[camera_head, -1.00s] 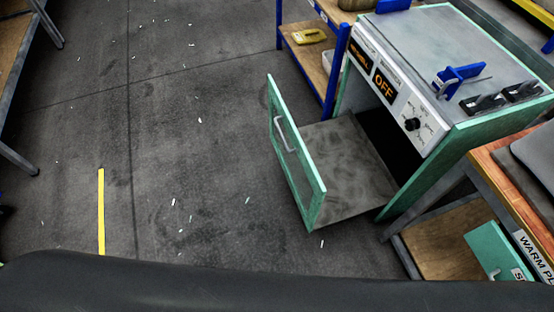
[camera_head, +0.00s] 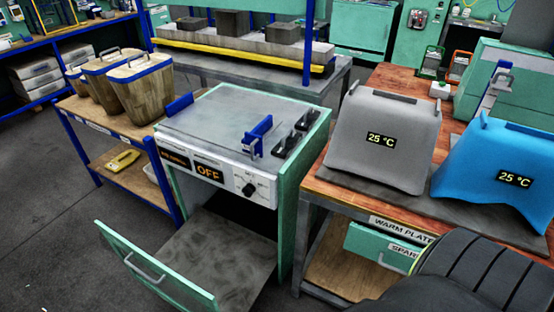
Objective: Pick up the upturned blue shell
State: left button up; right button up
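A blue shell (camera_head: 492,168) with a "25 °C" display on its side stands at the right of the wooden-topped bench (camera_head: 318,186). It rests on a dark grey plate (camera_head: 455,208), and its right side is cut off by the picture edge. A grey shell (camera_head: 375,135), also marked "25 °C", stands to its left on the same plate. Both are wider at the bottom and have a bar along the top. A dark, ribbed part of my arm crosses the bottom right corner. Neither of my grippers is in view.
Wooden buckets (camera_head: 145,88) stand on a blue-legged shelf at left. A teal drawer (camera_head: 375,245) is under the bench. Floor is clear at lower left.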

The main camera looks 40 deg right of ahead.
aim_at(493, 160)
jog(key=z, duration=0.45)
jog(key=l+z, duration=0.1)
jog(key=z, duration=1.25)
jog(key=i+z, duration=0.1)
jog(key=z, duration=0.85)
